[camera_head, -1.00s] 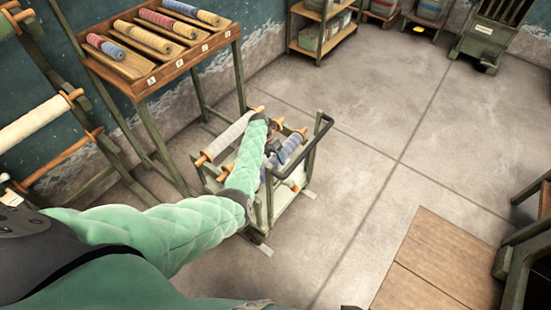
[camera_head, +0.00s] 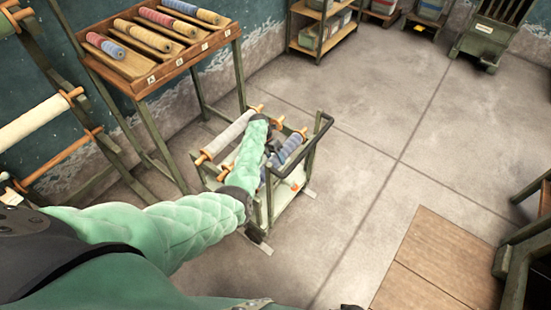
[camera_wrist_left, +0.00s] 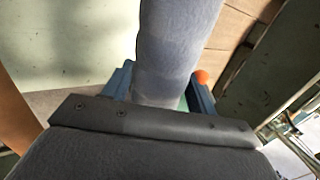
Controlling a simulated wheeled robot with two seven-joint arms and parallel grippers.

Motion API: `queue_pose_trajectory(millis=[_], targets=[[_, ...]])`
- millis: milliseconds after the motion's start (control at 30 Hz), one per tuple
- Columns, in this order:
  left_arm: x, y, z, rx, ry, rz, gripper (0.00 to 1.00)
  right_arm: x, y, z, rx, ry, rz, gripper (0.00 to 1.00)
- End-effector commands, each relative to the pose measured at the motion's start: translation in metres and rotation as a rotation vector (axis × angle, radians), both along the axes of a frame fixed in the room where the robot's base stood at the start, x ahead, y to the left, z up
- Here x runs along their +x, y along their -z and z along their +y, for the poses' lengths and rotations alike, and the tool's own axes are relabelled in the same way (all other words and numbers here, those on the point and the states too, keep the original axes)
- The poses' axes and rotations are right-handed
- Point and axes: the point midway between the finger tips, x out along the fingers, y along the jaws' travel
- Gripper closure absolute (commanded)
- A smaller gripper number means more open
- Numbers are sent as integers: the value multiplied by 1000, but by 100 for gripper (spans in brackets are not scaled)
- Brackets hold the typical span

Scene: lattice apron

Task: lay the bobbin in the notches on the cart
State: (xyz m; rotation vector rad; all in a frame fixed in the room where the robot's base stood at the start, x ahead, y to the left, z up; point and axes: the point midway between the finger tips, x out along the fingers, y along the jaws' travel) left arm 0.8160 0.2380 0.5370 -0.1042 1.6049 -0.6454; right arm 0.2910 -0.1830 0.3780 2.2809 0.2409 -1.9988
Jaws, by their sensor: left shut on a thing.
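A blue-grey bobbin (camera_head: 287,152) with orange-brown wooden ends lies along the right part of the small green cart (camera_head: 321,133). My left gripper (camera_head: 271,150) is at it, partly hidden behind my sleeve. In the left wrist view the wound bobbin (camera_wrist_left: 178,45) runs between the two blue fingers of my left gripper (camera_wrist_left: 160,92), which is shut on it. I cannot tell whether its ends rest in the notches. A pale bobbin (camera_head: 228,135) lies on the cart's left side. My right gripper is not in view.
A wooden rack (camera_head: 160,72) with several coloured spools stands behind left of the cart. A frame with large cream rolls (camera_head: 38,122) is at far left. Shelves (camera_head: 322,40) stand at the back. The floor right of the cart is clear.

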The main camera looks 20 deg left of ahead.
Motion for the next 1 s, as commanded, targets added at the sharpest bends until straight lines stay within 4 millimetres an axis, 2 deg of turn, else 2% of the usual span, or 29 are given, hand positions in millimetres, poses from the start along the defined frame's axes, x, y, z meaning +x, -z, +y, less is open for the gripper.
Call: queue_pose_trajectory(millis=[733,767,867,900,1000], targets=[[1,2,0,0,0,-1,80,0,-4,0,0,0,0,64],[1,2,0,0,0,-1,41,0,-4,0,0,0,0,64],[0,2,0,0,0,0,21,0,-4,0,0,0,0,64],[0,2,0,0,0,0,17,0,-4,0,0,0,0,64],[0,2,0,0,0,0,17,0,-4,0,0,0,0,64]])
